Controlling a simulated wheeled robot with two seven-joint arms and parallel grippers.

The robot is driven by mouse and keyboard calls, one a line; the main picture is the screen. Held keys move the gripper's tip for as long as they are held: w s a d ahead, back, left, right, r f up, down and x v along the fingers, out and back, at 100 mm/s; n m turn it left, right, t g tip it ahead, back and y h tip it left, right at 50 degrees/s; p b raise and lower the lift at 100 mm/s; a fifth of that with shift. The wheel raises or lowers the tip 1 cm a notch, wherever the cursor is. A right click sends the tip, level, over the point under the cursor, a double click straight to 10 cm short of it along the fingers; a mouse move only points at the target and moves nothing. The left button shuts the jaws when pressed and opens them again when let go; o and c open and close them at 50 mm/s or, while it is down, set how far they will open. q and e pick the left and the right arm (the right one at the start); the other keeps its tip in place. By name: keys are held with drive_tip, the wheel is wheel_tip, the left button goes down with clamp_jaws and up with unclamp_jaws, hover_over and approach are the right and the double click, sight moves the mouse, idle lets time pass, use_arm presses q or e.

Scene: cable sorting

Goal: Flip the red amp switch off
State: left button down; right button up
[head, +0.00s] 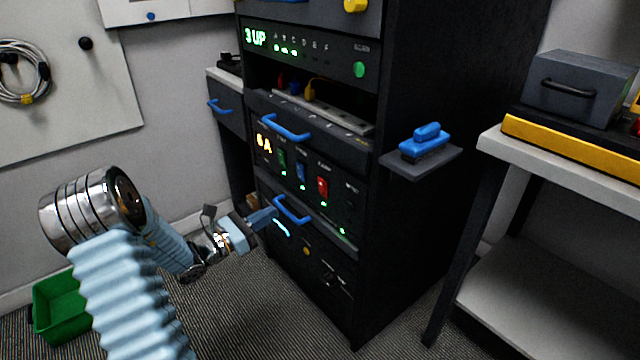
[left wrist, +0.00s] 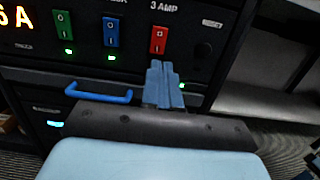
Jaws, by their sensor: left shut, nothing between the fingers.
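The red amp switch (head: 322,187) is on a black panel of the rack, right of a green switch (head: 282,158) and a blue switch (head: 300,173). In the left wrist view the red switch (left wrist: 159,40) sits under the label "3 AMP", just above my fingertips. My left gripper (head: 272,214) is shut and empty, in front of the rack by a blue drawer handle, below and left of the red switch. In the left wrist view its closed blue fingers (left wrist: 163,72) point up at the panel; I cannot tell whether they touch it. My right gripper is not in view.
A blue handle (head: 291,210) sits below the switch panel and another blue handle (head: 285,128) above it. A side shelf (head: 392,164) holds a blue object (head: 426,138). A white table (head: 600,178) stands at right, a green bin (head: 58,306) on the floor at left.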

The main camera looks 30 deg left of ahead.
sight(322, 184)
use_arm(q)
drive_tip(key=shift+w+d, duration=0.1)
drive_tip(key=p+x, duration=0.1)
drive_tip(key=x, duration=1.2)
drive_tip(key=shift+d+p, duration=0.1)
drive_tip(key=shift+p, duration=0.25)
drive_tip(key=shift+w+d, duration=0.15)
drive_tip(key=shift+w, duration=0.15)
